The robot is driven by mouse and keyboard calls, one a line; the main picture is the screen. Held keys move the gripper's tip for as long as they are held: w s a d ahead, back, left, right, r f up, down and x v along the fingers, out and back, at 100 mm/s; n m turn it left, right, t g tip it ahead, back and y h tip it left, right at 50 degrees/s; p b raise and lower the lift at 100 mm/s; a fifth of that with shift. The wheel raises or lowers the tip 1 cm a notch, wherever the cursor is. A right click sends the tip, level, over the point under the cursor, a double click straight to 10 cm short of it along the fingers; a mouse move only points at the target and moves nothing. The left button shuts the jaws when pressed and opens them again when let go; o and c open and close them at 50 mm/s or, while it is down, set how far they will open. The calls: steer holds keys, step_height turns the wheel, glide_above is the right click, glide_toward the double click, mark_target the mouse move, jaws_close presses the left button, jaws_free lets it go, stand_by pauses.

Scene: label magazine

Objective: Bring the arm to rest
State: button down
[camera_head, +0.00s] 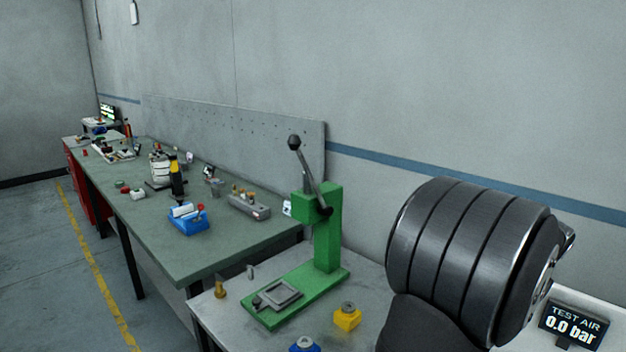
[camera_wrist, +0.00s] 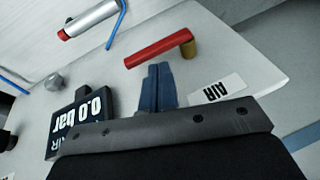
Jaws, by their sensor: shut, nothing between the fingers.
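My gripper (camera_wrist: 158,72) shows in the wrist view, its two blue-grey fingers shut together with nothing between them. Its tips are close below a red lever handle (camera_wrist: 155,51) in the picture; I cannot tell whether they touch it. The lever joins a brass-coloured fitting (camera_wrist: 189,49). My gripper is not visible in the head view, where a dark ribbed part of my arm fills the lower right and hides what lies behind it.
A pressure display reading 0.0 bar (camera_head: 573,324) stands at the lower right. A silver cylinder (camera_wrist: 92,19) has a blue hose. A green lever press (camera_head: 328,235) and a long cluttered bench (camera_head: 225,250) stand left of my arm.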

steer(key=shift+w+a+r+n+g+h, duration=0.2)
steer(key=shift+w+a+r+g+h, duration=0.35)
steer(key=shift+g+h, duration=0.4)
steer(key=shift+w+a+r+n+g+h, duration=0.2)
steer(key=shift+w+a+r+g+h, duration=0.15)
steer(key=shift+w+a+g+h, duration=0.45)
steer(key=shift+s+d, duration=0.2)
steer(key=shift+d, duration=0.05)
steer(key=s+d+f+t+y, duration=0.1)
steer(key=f+t+y, duration=0.1)
steer(key=s+d+f+t+y, duration=0.1)
steer(key=s+d+t, duration=0.1)
steer(key=shift+s+d+f+m+y, duration=0.1)
steer(key=shift+f+m+y, duration=0.25)
steer(key=shift+f+m, duration=0.05)
steer(key=shift+r, duration=0.1)
